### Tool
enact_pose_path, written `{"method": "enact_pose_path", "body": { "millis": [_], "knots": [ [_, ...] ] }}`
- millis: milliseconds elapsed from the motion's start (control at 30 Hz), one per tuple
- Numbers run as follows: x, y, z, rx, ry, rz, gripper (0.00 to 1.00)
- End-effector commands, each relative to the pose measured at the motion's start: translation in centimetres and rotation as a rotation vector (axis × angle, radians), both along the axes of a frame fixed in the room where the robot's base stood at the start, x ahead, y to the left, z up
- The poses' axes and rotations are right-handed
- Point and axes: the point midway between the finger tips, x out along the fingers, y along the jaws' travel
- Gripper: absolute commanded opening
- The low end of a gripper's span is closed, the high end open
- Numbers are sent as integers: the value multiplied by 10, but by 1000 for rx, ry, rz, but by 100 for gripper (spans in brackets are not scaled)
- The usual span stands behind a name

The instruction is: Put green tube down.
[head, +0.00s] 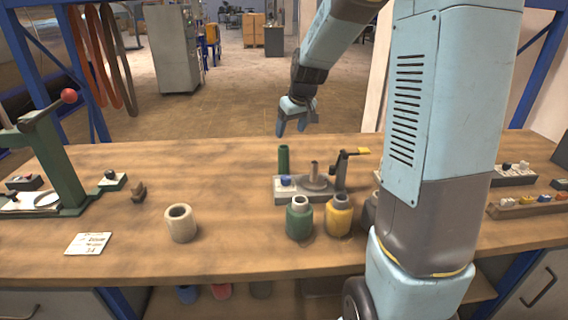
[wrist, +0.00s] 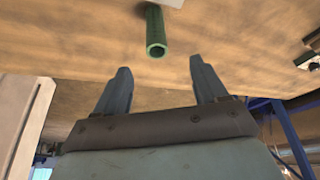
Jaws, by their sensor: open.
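The green tube (head: 284,160) stands upright at the back left of a grey fixture (head: 262,187) on the wooden bench. I cannot tell whether its foot rests on the fixture or on the bench behind it. In the wrist view the tube (wrist: 155,32) shows its hollow end toward me, just beyond my fingertips. My gripper (head: 294,126) is open and empty, above the tube and apart from it. In the wrist view both fingers (wrist: 159,66) are spread, with nothing between them.
The fixture also carries a blue knob (head: 286,181), a short brownish post (head: 314,171) and a yellow-tipped lever (head: 342,165). A green jar (head: 299,220) and a yellow jar (head: 338,216) stand in front. A beige ring (head: 180,223) and a card (head: 88,243) lie left. Bench between is clear.

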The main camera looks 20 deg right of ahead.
Motion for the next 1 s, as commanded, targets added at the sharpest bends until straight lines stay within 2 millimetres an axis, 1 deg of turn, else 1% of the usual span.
{"method": "enact_pose_path", "body": {
  "millis": [33, 100, 267, 333, 600, 700, 800, 1000],
  "knots": [
    [6, -2, -6, 3, 3, 2, 72],
    [12, -4, -11, 5, 5, 6, 72],
    [19, -5, -21, 6, 4, 12, 72],
    [22, -4, -28, 7, 5, 12, 72],
    [37, 2, -69, 8, 6, 12, 72],
    [42, 3, -82, 7, 6, 12, 72],
    [46, 4, -89, 7, 4, 12, 72],
    [49, 6, -97, 6, 4, 13, 72]
  ]
}}
